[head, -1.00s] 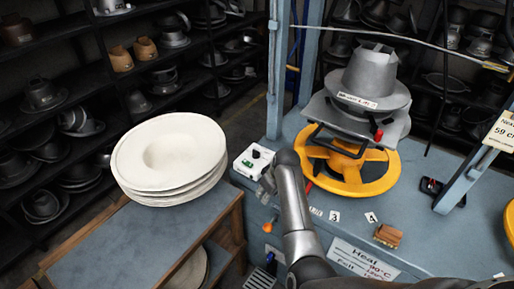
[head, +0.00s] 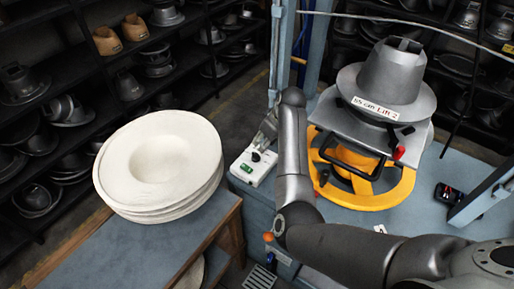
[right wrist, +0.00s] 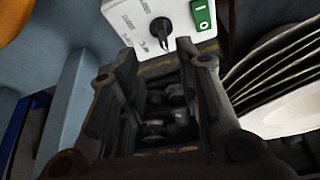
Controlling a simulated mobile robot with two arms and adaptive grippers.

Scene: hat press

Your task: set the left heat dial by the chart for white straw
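The white heat control box (head: 252,165) sits at the left end of the blue bench, with a black dial (head: 256,156) and a green switch (head: 246,168). In the right wrist view the dial (right wrist: 160,28) lies just beyond and between my fingertips, beside printed labels too small to read and the green switch (right wrist: 203,14). My right gripper (right wrist: 155,58) is open and empty, apart from the dial as far as I see. A stack of white hat bodies (head: 160,160) stands left. No chart shows now. My left gripper is out of view.
The hat press, with a grey block (head: 390,75) and a yellow handwheel (head: 365,205), stands right of my arm. A blue post (head: 306,60) rises behind the box. Dark shelves of hat blocks (head: 65,110) fill the left background.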

